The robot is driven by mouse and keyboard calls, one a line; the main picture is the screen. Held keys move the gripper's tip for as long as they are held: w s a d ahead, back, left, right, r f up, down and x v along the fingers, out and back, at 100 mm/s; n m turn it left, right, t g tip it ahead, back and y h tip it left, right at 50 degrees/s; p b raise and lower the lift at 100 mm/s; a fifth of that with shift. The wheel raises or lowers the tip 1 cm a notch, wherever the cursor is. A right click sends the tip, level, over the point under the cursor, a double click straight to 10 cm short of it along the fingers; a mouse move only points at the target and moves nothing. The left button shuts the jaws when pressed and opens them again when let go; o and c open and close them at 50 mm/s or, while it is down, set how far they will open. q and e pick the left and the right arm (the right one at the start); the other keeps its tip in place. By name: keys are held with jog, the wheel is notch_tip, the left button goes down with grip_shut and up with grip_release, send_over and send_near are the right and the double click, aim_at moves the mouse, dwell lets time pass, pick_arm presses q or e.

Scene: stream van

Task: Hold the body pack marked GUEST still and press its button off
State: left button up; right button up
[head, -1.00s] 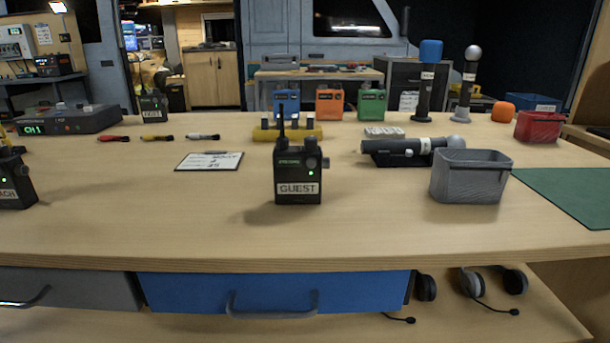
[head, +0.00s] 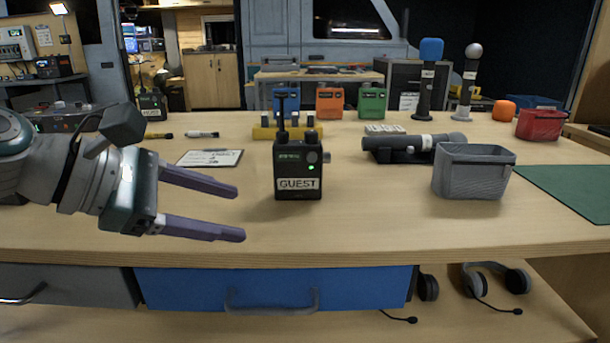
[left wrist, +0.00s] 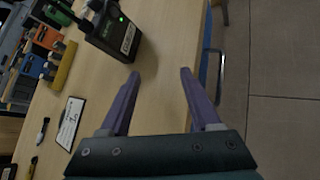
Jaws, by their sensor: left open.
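The black body pack marked GUEST (head: 298,168) stands upright near the middle of the table. It has a white label, an antenna, knobs on top and a lit green light with a round button on its front. My left gripper (head: 240,213) is open and empty to the left of the pack, its purple fingers pointing toward it with a gap between. In the left wrist view the GUEST pack (left wrist: 112,38) lies ahead of the open fingers (left wrist: 160,72), a little to the left. My right gripper does not show.
A grey bin (head: 472,172) and a microphone in a cradle (head: 410,148) stand to the right. A clipboard card (head: 210,158) lies behind the gripper. A yellow rack (head: 265,132) stands behind the pack. The table front edge (head: 400,258) is close, and the wood right of the pack is clear.

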aim_at(284, 180)
pick_arm(q)
jog(key=w+n+h+b, duration=0.1)
jog(key=w+n, duration=0.1)
jog(key=w+n+t+h+b, duration=0.1)
jog(key=w+n+b, duration=0.1)
jog(key=w+d+r+n+b, duration=0.1)
jog(key=n+b, duration=0.1)
jog(key=shift+w+r+t+h, duration=0.1)
jog(key=shift+w+t+h, duration=0.2)
jog(key=shift+w+h, duration=0.1)
jog(key=b+x, duration=0.8)
jog(key=b, duration=0.4)
jog(key=shift+w+d+b, duration=0.2)
jog(key=shift+b, duration=0.15)
jog(key=shift+w+d+f+b, duration=0.25)
jog(key=shift+d+b, duration=0.3)
jog(key=shift+b, duration=0.45)
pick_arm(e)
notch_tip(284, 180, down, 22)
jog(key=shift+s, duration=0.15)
pick_arm(q)
jog(key=shift+r, duration=0.1)
grip_shut()
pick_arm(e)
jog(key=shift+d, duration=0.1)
pick_arm(q)
jog(key=c, duration=1)
grip_release()
jog(key=o, duration=1.6)
jog(key=shift+r, duration=0.1)
